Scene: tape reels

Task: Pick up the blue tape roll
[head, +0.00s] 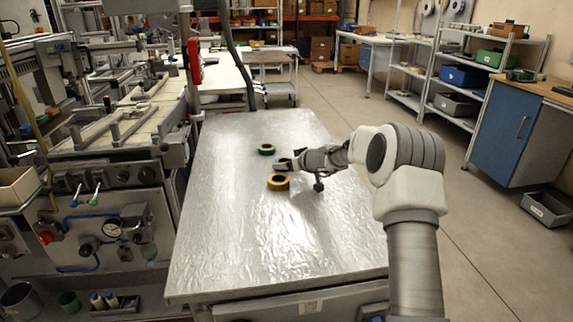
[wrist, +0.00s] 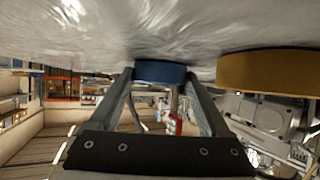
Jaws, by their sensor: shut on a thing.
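The blue tape roll (wrist: 160,71) sits between the two fingertips of my gripper (wrist: 160,76) in the wrist view, where the picture is upside down. My gripper is shut on it, one finger at each side. The roll appears to be at the metal tabletop, and I see no clear gap. In the head view my gripper (head: 282,164) is low over the middle of the table (head: 235,240), coming in from the right. The blue roll cannot be made out there, as the gripper hides it.
A yellow tape roll (head: 278,182) lies just in front of my gripper in the head view, and close on the right in the wrist view (wrist: 270,73). A green tape roll (head: 266,149) lies behind and to the left. The front of the table is bare.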

